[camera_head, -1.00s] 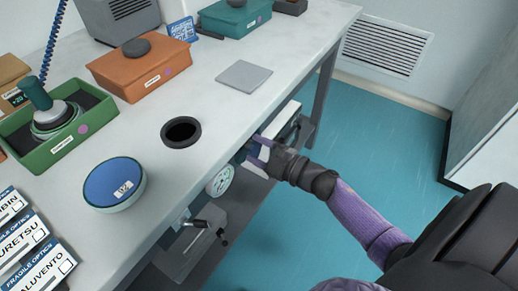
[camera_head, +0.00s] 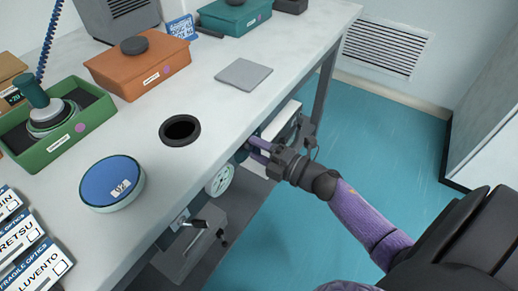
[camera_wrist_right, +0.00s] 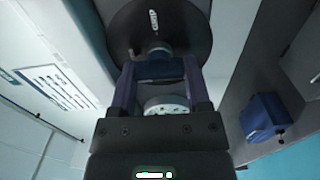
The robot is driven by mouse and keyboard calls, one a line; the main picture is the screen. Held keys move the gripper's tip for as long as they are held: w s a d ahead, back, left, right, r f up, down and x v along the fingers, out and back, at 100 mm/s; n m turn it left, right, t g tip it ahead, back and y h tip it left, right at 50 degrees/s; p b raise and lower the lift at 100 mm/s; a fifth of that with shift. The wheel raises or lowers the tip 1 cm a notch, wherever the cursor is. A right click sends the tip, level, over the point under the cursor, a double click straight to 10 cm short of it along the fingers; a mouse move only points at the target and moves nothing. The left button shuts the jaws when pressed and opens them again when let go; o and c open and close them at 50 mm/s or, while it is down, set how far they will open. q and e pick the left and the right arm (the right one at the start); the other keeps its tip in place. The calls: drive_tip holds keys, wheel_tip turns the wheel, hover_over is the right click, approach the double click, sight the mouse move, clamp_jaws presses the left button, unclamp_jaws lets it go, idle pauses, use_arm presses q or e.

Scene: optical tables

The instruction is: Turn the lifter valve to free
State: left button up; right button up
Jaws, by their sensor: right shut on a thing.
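My right gripper (camera_head: 254,149) reaches in under the front edge of the table (camera_head: 216,105), with its purple fingers close together. In the right wrist view, the gripper (camera_wrist_right: 160,78) has its two fingers on either side of a blue handle (camera_wrist_right: 161,69), seemingly the lifter valve, and is shut on it. The handle sits in front of a dark round disc (camera_wrist_right: 187,28) with a small white label. The valve's position marks cannot be read. In the head view the table edge and fingers mostly hide the handle. My left gripper is out of view.
A white round dial (camera_head: 219,180) and a grey box (camera_head: 184,250) with a black-knobbed lever (camera_head: 194,223) are below the table edge, left of the gripper. A white unit (camera_head: 283,119) stands just behind it. The blue floor (camera_head: 375,135) to the right is clear.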

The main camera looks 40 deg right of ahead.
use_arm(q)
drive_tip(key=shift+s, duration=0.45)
use_arm(e)
drive_tip(key=shift+f, duration=0.1)
drive_tip(key=o, duration=1.3)
drive_tip(key=shift+s, duration=0.15)
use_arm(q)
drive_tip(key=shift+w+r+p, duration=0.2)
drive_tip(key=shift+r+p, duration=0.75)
use_arm(e)
drive_tip(key=shift+v, duration=4.85)
